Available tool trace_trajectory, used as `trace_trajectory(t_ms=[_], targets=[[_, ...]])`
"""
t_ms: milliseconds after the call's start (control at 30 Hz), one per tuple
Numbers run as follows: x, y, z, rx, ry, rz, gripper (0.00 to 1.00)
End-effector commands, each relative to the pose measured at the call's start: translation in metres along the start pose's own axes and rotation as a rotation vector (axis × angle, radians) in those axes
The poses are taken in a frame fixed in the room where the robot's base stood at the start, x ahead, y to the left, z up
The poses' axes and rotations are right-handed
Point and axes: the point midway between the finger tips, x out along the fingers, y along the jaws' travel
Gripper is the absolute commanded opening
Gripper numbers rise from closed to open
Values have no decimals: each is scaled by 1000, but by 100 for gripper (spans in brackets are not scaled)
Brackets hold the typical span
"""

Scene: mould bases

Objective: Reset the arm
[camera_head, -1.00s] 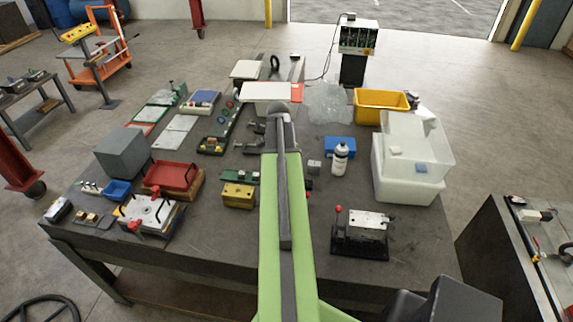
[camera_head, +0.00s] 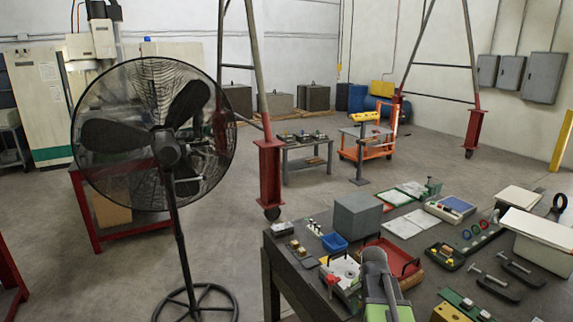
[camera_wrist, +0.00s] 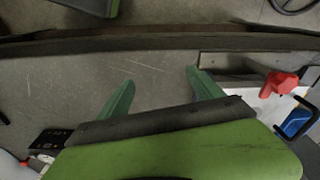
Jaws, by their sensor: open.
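My gripper (camera_wrist: 163,88) shows in the wrist view as two green fingers spread apart, with nothing between them. Bare dark table surface (camera_wrist: 70,85) with light scratches lies beneath it. In the head view, my green and grey arm (camera_head: 380,285) reaches in from the bottom right, in front of the red tray. The fingers cannot be made out in that view. A white plate with black handles (camera_head: 342,268) and a red knob is just left of the arm. The red knob (camera_wrist: 279,84) is right of the fingers in the wrist view, apart from them.
A black pedestal fan (camera_head: 168,145) stands on the floor at left. On the table are a grey block (camera_head: 357,215), a blue bin (camera_head: 334,242), the red tray (camera_head: 397,257) and black clamps (camera_head: 500,285). Open floor (camera_head: 235,205) lies between fan and table.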

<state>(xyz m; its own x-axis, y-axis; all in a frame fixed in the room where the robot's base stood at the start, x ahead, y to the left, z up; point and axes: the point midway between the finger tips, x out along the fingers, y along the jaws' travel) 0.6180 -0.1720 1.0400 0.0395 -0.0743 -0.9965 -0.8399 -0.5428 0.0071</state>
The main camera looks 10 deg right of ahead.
Motion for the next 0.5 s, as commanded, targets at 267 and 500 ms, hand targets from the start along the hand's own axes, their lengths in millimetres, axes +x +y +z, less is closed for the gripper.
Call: trace_trajectory(t_ms=[267, 500], targets=[[54, -68, 164, -643, -47, -33, 76], [43, -57, 174, -973, -75, -48, 76]])
